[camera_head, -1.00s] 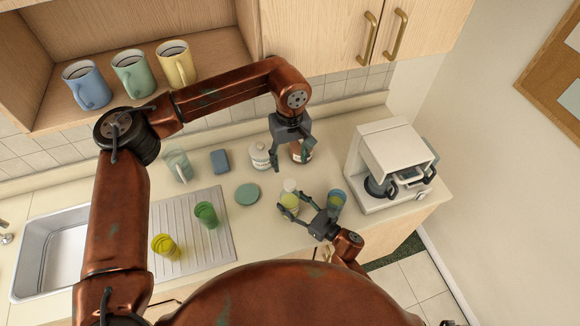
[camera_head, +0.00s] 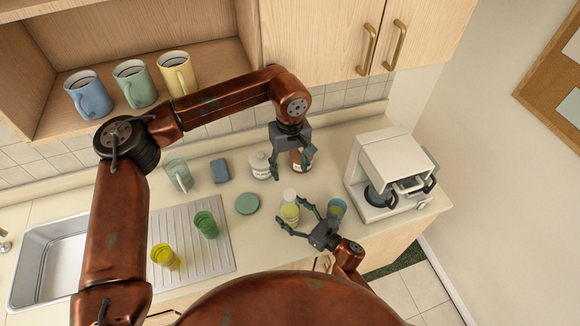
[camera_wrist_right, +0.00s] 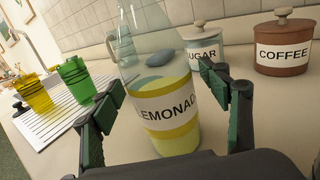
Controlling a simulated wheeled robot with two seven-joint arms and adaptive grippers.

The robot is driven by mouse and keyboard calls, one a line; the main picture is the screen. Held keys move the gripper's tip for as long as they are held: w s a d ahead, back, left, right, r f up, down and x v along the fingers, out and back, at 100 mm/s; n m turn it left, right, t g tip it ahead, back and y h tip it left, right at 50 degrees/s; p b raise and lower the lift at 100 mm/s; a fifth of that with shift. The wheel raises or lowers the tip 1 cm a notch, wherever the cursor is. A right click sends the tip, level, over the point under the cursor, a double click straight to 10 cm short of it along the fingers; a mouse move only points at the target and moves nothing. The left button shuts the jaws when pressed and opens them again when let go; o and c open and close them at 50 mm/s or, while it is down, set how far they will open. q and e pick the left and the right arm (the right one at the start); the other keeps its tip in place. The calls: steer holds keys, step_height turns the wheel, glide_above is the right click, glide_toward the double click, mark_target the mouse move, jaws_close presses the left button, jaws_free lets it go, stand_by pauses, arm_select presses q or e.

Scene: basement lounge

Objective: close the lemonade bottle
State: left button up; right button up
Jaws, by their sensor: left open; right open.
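The lemonade bottle (camera_head: 290,211) stands upright on the counter, with a pale top (camera_head: 289,194); I cannot tell if that is a cap. In the right wrist view the clear bottle (camera_wrist_right: 165,108) has a LEMONADE label and yellow liquid, and its top is cut off by the frame. My right gripper (camera_head: 292,217) is open, low at the near side of the bottle; in the wrist view its fingers lie left and right of the bottle, with gaps. My left gripper (camera_head: 292,163) is open, pointing down near the sugar and coffee jars, behind the bottle.
The sugar jar (camera_head: 260,166) and coffee jar (camera_head: 297,165) stand behind. A teal disc (camera_head: 247,204) lies left. Green (camera_head: 206,226) and yellow (camera_head: 164,256) cups stand at the drainboard.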

steer(key=v, duration=1.2)
